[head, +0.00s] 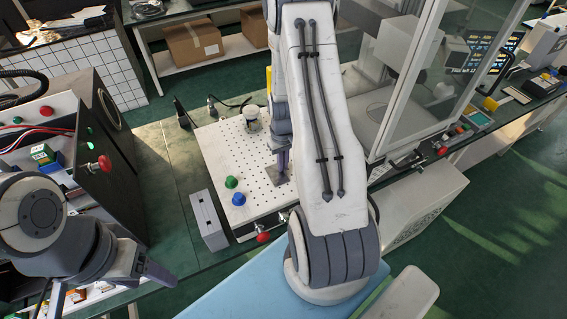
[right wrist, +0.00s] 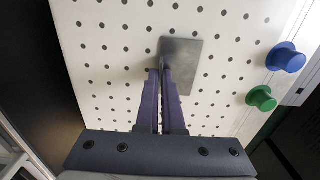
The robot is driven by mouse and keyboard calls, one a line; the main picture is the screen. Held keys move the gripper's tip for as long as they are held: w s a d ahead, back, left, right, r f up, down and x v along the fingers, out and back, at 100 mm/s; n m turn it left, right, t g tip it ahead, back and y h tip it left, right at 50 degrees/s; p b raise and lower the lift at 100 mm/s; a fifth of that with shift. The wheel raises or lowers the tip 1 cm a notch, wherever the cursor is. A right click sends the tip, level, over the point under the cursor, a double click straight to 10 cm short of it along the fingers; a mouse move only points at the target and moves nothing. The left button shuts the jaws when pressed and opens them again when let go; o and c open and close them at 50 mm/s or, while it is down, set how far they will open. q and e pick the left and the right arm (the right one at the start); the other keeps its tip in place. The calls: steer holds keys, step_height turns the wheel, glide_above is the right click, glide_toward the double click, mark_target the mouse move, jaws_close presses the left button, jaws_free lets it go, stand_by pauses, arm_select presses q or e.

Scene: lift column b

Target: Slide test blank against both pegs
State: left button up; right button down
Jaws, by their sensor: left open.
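The test blank, a thin grey metal plate (head: 277,176), lies on the white perforated board (head: 213,146). It also shows in the right wrist view (right wrist: 183,55). My right gripper (head: 279,162) reaches down to it. In the right wrist view the fingers (right wrist: 164,72) are close together at the blank's left edge, one partly covering it, and look shut on it. A green peg (head: 231,182) and a blue peg (head: 238,199) stand near the board's left edge, apart from the blank. My left gripper (head: 108,287) is open and empty at the lower left.
A grey box (head: 207,220) stands left of the board. A red knob (head: 262,237) is at the front edge. A glass-sided enclosure (head: 440,90) is at the right. Bare board surrounds the blank.

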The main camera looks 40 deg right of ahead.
mark_target(254, 182)
steer(key=shift+w+a, duration=0.4)
steer(key=shift+a, duration=1.2)
steer(key=shift+w+a, duration=0.35)
steer(key=shift+a, duration=1.2)
steer(key=shift+w+a, duration=0.4)
steer(key=shift+a, duration=1.2)
steer(key=c, duration=1)
jaws_free()
steer(key=shift+r, duration=0.1)
step_height(254, 182, up, 12)
steer(key=shift+f, duration=0.1)
steer(key=s+a+r+n+b, duration=0.1)
steer(key=s+a+r+n, duration=0.15)
steer(key=a, duration=0.45)
steer(key=s+a+r+n+b, duration=0.1)
steer(key=s+a+r+n, duration=0.2)
steer(key=a, duration=0.5)
steer(key=s+a+n, duration=0.1)
steer(key=s+a, duration=0.1)
steer(key=s, duration=0.2)
steer(key=s+a+r+n, duration=0.1)
steer(key=s+a+n, duration=0.1)
steer(key=s, duration=0.3)
steer(key=s+a+r+n+y+b, duration=0.1)
steer(key=s+a, duration=0.1)
steer(key=s, duration=0.3)
steer(key=shift+s+a+r, duration=0.15)
steer(key=shift+s+a, duration=0.05)
steer(key=shift+a, duration=0.15)
